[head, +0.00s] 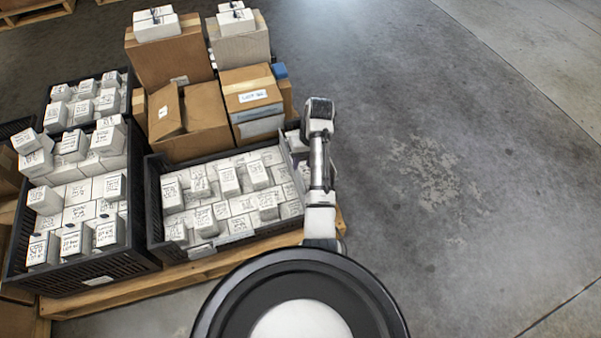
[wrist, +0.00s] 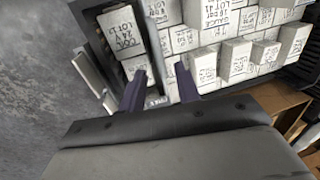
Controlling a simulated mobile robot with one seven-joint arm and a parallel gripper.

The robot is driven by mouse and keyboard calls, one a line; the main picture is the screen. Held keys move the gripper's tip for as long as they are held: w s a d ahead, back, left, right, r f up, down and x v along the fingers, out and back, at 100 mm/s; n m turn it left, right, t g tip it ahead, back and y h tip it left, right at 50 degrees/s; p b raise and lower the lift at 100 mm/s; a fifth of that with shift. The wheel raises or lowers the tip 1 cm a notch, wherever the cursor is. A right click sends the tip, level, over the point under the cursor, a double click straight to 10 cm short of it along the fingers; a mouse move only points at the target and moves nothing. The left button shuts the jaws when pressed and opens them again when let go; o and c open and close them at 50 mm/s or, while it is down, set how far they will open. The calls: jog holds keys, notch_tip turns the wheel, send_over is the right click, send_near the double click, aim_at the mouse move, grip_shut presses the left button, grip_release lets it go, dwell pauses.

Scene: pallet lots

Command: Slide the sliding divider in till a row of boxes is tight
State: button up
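A black crate (head: 155,205) holds rows of white labelled boxes (head: 230,180). The sliding divider (head: 291,172) appears as a thin pale upright strip across the crate's right end. In the wrist view the divider (wrist: 153,50) seems to be the narrow panel between a few boxes at the left and the main rows. In the head view the arm hides the fingertips.
Another black crate (head: 90,283) of white boxes stands at the left on the same wooden pallet (head: 190,277). Cardboard boxes (head: 188,120) stack behind the crate, some with small white boxes on top. Concrete floor (head: 460,180) lies clear at the right.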

aim_at(299, 174)
jog(key=shift+s+a+f+b, duration=0.15)
jog(key=shift+a+f, duration=0.1)
jog(key=shift+f, duration=0.9)
jog(key=shift+w+a+f+b, duration=0.1)
jog(key=shift+a+f+b, duration=0.1)
jog(key=shift+f, duration=0.95)
grip_shut()
